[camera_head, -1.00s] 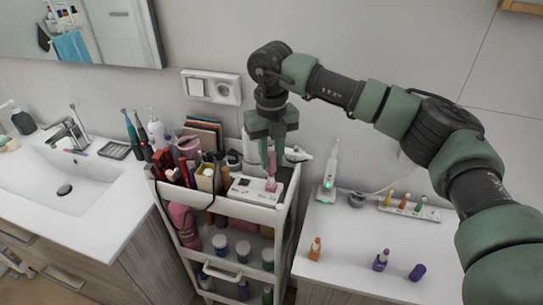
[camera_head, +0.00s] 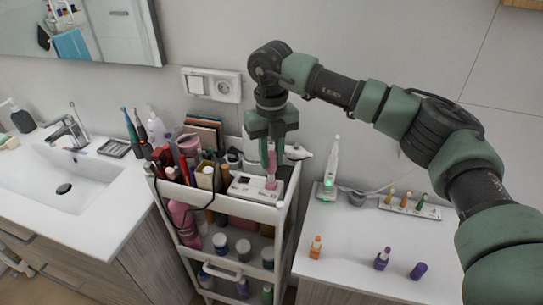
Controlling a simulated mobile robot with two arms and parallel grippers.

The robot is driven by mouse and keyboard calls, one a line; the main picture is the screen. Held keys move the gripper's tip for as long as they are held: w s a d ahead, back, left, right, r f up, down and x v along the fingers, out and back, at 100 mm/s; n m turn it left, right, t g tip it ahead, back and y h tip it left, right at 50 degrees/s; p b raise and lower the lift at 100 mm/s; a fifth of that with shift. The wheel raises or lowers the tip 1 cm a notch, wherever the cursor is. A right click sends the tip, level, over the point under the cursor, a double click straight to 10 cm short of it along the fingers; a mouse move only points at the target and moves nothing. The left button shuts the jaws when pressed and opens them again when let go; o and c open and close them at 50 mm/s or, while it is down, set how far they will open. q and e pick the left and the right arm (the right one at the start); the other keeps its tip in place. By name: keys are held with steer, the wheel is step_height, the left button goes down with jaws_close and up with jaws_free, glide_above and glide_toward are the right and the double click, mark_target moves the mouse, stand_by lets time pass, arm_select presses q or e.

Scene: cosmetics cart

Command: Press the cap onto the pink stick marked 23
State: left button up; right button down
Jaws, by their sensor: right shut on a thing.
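My right gripper (camera_head: 270,166) points straight down over the top shelf of the cart (camera_head: 242,211). It is shut on a small pink piece (camera_head: 271,181), seen between and just below the fingertips. The pink piece stands at the right part of a white box-like holder (camera_head: 243,188) on the cart's top shelf. I cannot tell cap from stick there, and the number 23 is too small to read. My left gripper is not in view.
Several bottles, tubes and a pink cup (camera_head: 188,144) crowd the left of the cart top. On the right counter stand an orange bottle (camera_head: 316,248), a purple bottle (camera_head: 382,259), a purple cap-like piece (camera_head: 418,271), an electric toothbrush (camera_head: 331,172) and a white rack (camera_head: 409,208) with several coloured sticks.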

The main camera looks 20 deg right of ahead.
mark_target(271, 173)
steer(key=shift+f+b, duration=1.6)
steer(key=shift+f, duration=0.3)
stand_by(1.8)
stand_by(0.4)
steer(key=c, duration=1.1)
jaws_free()
steer(key=shift+c, duration=0.2)
steer(key=o, duration=0.5)
steer(key=shift+r, duration=0.15)
steer(key=shift+r+p, duration=2.25)
steer(key=shift+r, duration=1.65)
